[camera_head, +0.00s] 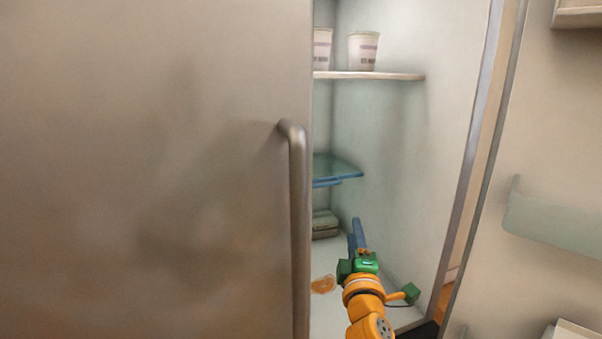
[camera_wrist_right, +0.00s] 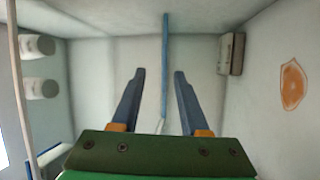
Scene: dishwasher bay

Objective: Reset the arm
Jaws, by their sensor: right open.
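My right arm reaches into the open fridge compartment (camera_head: 395,150) from the lower right of the head view. My right gripper (camera_head: 357,235) is low inside, below the glass shelf and above the compartment floor. In the right wrist view its two blue fingers (camera_wrist_right: 158,74) stand apart with nothing held between them. My left gripper is not in view.
A blue-edged glass shelf (camera_head: 336,170) shows edge-on between the fingers in the wrist view (camera_wrist_right: 165,60). White cups (camera_head: 363,50) stand on the upper shelf (camera_head: 375,75). An orange slice-like item (camera_head: 323,284) and a grey box (camera_head: 325,224) lie low inside. A steel door with a handle (camera_head: 298,220) blocks the left.

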